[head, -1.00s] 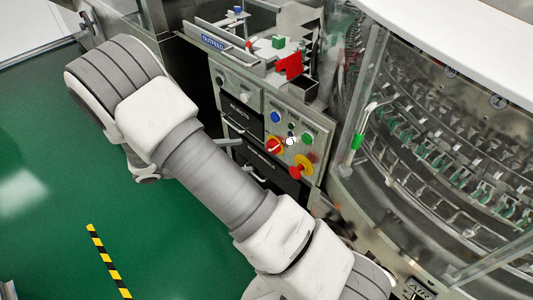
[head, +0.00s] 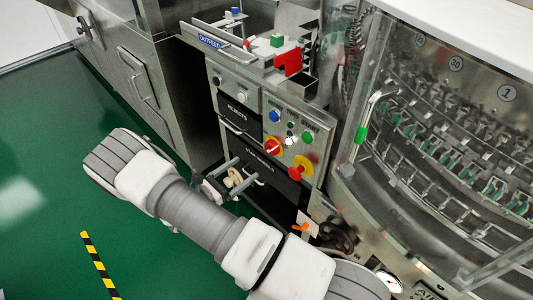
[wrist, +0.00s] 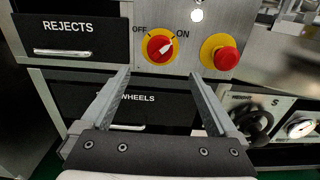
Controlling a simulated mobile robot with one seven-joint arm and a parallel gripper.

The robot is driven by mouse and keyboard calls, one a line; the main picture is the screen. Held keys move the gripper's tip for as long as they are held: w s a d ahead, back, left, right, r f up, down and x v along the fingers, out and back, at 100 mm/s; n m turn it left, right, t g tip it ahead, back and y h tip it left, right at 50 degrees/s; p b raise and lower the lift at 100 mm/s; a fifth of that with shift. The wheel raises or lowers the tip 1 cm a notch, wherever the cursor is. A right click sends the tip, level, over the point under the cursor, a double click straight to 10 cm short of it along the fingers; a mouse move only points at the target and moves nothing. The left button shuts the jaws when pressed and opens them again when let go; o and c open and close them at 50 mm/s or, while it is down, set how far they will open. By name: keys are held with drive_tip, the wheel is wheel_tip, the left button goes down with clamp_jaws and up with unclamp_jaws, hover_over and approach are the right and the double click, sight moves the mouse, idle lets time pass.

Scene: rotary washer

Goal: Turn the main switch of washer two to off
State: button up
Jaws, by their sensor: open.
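The main switch (wrist: 160,46) is a red rotary knob on a round yellow plate, with OFF at its upper left and ON at its upper right. Its white pointer is turned toward ON. The switch also shows in the head view (head: 273,146), on the steel control panel (head: 318,153). My gripper (wrist: 160,74) is open and empty, its two fingers spread below and in front of the knob, apart from it. In the head view my gripper (head: 248,168) is in front of the drawers, a little below and left of the switch.
A red mushroom button (wrist: 226,58) on yellow is right of the switch. The REJECTS drawer (wrist: 72,38) is at left, and the WHEELS drawer (wrist: 150,110) lies below. Blue (head: 275,116) and green (head: 308,138) buttons are above. A black handwheel (wrist: 252,122) is lower right.

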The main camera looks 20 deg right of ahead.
sight(267, 152)
drive_tip(key=b+x, duration=0.1)
drive_tip(key=x, duration=1)
drive_tip(key=c, duration=1.4)
